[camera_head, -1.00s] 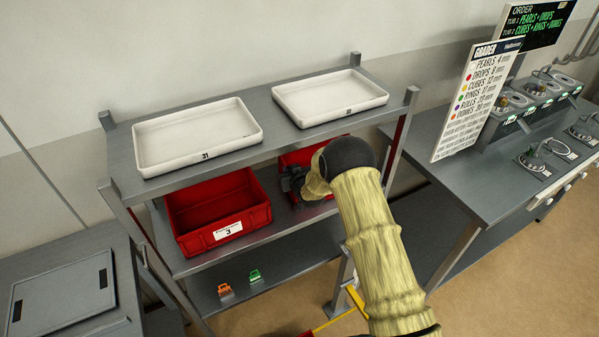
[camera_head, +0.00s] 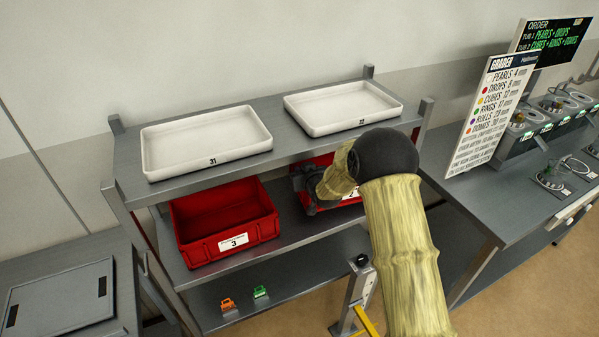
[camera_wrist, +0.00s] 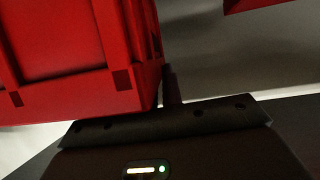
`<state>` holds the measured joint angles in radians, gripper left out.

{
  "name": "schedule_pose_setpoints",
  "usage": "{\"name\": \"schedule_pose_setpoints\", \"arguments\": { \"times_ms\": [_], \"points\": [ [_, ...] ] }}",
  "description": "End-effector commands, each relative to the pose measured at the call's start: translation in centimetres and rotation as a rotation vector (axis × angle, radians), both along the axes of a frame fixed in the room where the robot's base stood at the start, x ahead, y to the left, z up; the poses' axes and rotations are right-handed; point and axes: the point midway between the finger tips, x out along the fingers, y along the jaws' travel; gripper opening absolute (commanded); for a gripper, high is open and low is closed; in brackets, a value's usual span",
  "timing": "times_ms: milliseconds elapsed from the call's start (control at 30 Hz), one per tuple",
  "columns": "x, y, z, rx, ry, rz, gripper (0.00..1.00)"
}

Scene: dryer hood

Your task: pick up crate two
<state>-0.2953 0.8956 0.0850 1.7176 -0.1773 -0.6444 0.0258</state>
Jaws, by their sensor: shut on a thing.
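Crate two (camera_head: 340,187) is a red crate on the right of the middle shelf, mostly hidden behind my arm; part of its white label shows. My gripper (camera_head: 306,190) is at the crate's left front and is shut on it. In the wrist view the red crate wall (camera_wrist: 75,65) fills the left side, and a dark finger (camera_wrist: 172,86) of my gripper stands against its edge. The other finger is hidden. I cannot tell whether the crate is lifted off the shelf.
Crate 3 (camera_head: 222,222), red and empty, sits to the left on the same shelf (camera_head: 290,233). White trays 31 (camera_head: 205,142) and 32 (camera_head: 342,106) stand on the top shelf, above my gripper. Orange (camera_head: 228,304) and green (camera_head: 261,292) clips lie below. A grader counter (camera_head: 500,190) stands right.

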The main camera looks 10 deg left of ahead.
Motion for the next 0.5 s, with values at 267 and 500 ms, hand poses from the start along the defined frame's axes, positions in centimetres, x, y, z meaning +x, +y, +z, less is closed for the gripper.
{"name": "schedule_pose_setpoints", "arguments": {
  "times_ms": [267,500],
  "points": [
    [-3.2,-2.3,-0.1,-0.001,-0.003,0.0,0.0],
    [-7.6,-5.3,-0.2,0.0,-0.003,-0.001,0.0]
  ]
}}
